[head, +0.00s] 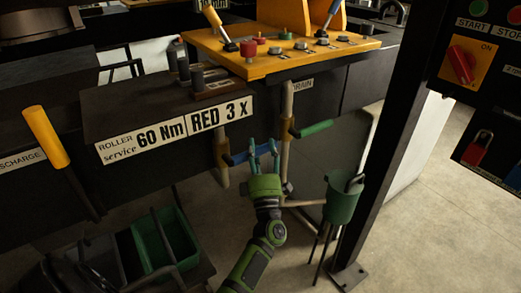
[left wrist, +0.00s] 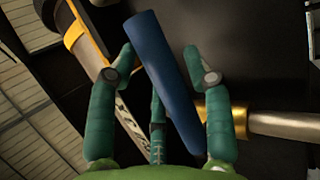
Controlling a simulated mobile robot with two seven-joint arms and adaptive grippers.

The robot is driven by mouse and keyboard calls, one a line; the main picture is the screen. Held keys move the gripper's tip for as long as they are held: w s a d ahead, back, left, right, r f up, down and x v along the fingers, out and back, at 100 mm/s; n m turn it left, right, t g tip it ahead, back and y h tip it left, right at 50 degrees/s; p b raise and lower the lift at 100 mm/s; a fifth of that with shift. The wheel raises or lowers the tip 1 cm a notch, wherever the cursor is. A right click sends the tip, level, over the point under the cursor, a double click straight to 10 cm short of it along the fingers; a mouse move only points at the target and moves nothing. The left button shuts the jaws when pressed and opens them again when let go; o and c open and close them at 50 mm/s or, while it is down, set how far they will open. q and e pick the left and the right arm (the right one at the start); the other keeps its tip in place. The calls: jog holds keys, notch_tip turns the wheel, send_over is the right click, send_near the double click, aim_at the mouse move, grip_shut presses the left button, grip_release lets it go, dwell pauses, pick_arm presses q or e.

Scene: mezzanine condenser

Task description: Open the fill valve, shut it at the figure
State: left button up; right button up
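A blue lever handle (head: 239,156) sits on a pale vertical pipe (head: 222,165) below the dark cabinet's front. No label reading fill is legible, so I cannot confirm which valve this is. My left gripper (head: 264,147) is at the free end of the blue lever. In the left wrist view, the blue lever (left wrist: 165,80) lies slantwise between the spread fingers of that gripper (left wrist: 162,68), with gaps on both sides. The left gripper is open. My right gripper is not in view. No gauge or readout shows.
A green lever (head: 312,129) is on the pipe under the DRAIN label (head: 303,85), right of my gripper. A green cup on a stand (head: 342,200) and a dark post (head: 398,130) stand right. A yellow lever (head: 46,137) is far left. A green bin (head: 165,240) sits low left.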

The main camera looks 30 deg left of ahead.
pick_arm(q)
grip_shut()
jog(key=shift+f+m+h+p, duration=0.25)
jog(key=shift+m+h+p, duration=0.35)
jog(key=shift+m+p, duration=0.3)
jog(key=shift+s+a+f+m+g+h+p, duration=0.15)
jog(key=shift+s+f+m+h+p, duration=0.1)
jog(key=shift+f+m+h+p, duration=0.95)
jog(key=shift+s+a+f+m+g+h+p, duration=0.1)
jog(key=shift+s+f+m+h+p, duration=0.35)
jog(key=shift+m+p, duration=1.2)
jog(key=shift+s+a+f+m+g+h+p, duration=0.15)
jog(key=shift+f+m+h+p, duration=0.85)
jog(key=shift+p, duration=0.65)
jog(key=shift+r, duration=0.1)
